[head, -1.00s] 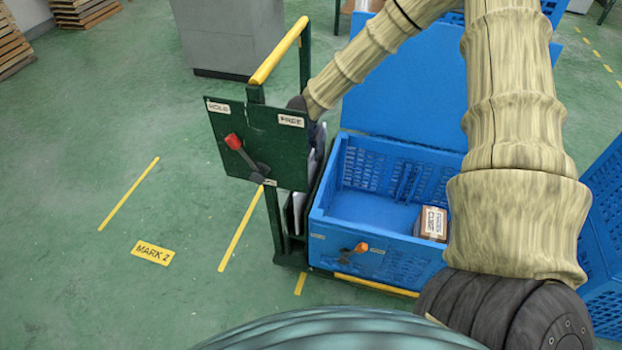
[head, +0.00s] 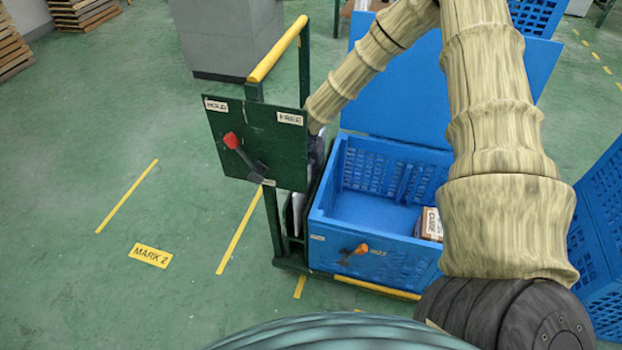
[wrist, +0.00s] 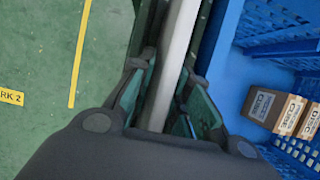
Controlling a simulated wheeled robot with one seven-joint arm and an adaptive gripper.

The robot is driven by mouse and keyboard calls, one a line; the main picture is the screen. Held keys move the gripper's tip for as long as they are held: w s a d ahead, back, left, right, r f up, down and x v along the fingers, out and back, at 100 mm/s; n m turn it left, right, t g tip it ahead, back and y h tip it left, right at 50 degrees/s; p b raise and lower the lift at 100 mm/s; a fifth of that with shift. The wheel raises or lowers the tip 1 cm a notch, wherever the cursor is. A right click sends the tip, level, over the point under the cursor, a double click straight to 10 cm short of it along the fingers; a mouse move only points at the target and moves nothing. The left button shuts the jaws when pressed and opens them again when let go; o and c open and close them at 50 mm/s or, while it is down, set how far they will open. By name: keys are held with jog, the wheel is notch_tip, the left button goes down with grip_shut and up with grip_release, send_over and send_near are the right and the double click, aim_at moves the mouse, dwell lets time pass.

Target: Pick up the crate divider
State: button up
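The crate divider looks like a thin pale grey panel (wrist: 172,60) seen edge-on in the wrist view. Its pale side (head: 298,210) also shows in the head view, standing in the narrow green rack left of the blue crate (head: 318,213). My gripper (wrist: 167,68) points down over the panel's top edge, with one finger on each side. The fingers look spread, with a gap visible at least on the left. In the head view my gripper is mostly hidden behind the green lever board (head: 258,150).
Brown labelled boxes (wrist: 275,110) sit inside the crate at its right. The crate's blue lid (head: 400,100) stands raised behind it. A yellow-topped handle (head: 278,48) rises beside the rack. Another blue crate (head: 600,230) is at right. The green floor at left is clear.

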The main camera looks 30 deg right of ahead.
grip_shut()
